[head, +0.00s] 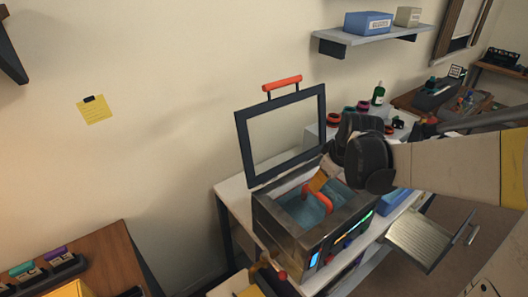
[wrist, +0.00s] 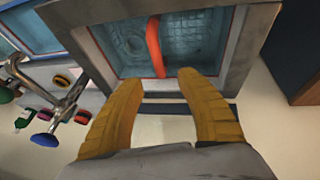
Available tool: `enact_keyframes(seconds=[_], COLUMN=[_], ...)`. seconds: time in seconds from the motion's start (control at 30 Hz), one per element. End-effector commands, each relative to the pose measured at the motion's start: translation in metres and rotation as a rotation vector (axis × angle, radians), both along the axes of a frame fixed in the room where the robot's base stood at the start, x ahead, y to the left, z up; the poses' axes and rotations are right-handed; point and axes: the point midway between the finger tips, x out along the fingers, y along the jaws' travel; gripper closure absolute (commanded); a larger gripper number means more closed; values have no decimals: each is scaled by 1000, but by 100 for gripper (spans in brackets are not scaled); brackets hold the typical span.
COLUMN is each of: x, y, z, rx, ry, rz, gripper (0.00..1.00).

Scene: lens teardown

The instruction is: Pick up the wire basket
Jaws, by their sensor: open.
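The wire basket (wrist: 195,45) sits inside the water-filled tank of a metal box-shaped cleaner (head: 290,225). Its red arched handle (head: 318,197) stands up from it and crosses the tank opening in the wrist view (wrist: 154,47). The cleaner's framed lid (head: 242,150) is raised at the back, with its own red handle (head: 282,83) on top. My gripper (wrist: 161,78) is open and empty, its yellow fingers spread near the tank's rim, just short of the handle in the wrist view. In the head view my gripper (head: 319,181) is above the tank, and the wrist partly covers the far right side.
An open drawer (head: 420,237) sticks out at the right. Colored caps (head: 363,106) and a green bottle (head: 378,92) stand behind my wrist. A shelf (head: 375,37) hangs on the wall. A tap (wrist: 75,98) shows at left in the wrist view.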

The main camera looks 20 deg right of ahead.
Motion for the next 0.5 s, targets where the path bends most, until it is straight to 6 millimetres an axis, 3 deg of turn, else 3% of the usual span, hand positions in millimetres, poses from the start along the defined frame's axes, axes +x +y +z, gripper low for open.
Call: enact_keyframes(seconds=[0.2, 0.5], x=[15, 24], y=[-2, -3], z=[-38, -59], rx=[0, 0], ry=[0, 0], rz=[1, 0], gripper=[56, 56])
